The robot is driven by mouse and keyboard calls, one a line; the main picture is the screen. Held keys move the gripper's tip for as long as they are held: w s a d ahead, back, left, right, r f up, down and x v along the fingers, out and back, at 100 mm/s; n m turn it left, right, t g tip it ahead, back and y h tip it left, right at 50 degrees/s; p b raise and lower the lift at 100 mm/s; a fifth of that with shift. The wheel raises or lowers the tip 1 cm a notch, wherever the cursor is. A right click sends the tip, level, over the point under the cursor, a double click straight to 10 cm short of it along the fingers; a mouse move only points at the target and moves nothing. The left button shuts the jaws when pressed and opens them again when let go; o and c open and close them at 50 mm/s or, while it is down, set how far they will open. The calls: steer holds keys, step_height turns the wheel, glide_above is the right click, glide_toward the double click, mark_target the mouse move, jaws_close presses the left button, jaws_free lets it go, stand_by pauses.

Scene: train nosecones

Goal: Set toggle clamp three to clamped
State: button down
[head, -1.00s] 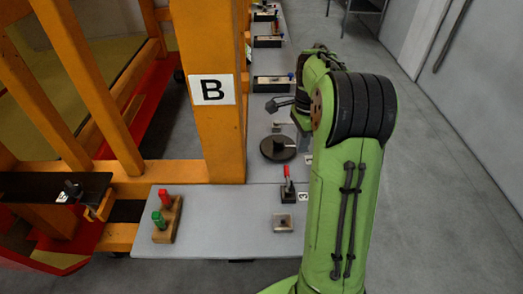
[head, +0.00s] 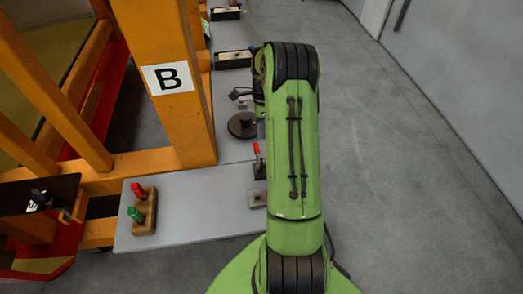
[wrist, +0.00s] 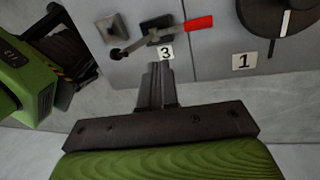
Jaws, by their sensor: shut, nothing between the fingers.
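Toggle clamp three has a red handle (wrist: 199,23), a dark base (wrist: 158,27) and a thin arm with a round tip (wrist: 118,54). A label "3" (wrist: 166,53) lies beside its base. A square metal block (wrist: 114,27) stands near the tip, which looks apart from it. In the head view the red handle (head: 256,148) stands roughly upright beside my green arm. My gripper (wrist: 157,68) is shut and empty in the wrist view. Its tips show just below the label, apart from the clamp. The head view does not clearly show the gripper.
A round dark disc (head: 242,125) stands beyond the clamp; label "1" (wrist: 242,61) is near it. A wooden block (head: 143,212) with red and green pegs sits on the grey table (head: 190,205). An orange post (head: 170,85) marked "B" rises behind. Floor at right is clear.

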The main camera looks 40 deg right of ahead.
steer(key=s+a+f, duration=0.2)
steer(key=f, duration=0.1)
steer(key=s+a+f+p, duration=0.1)
steer(key=f, duration=0.1)
steer(key=shift+a, duration=0.2)
steer(key=shift+f, duration=0.15)
steer(key=shift+d, duration=0.1)
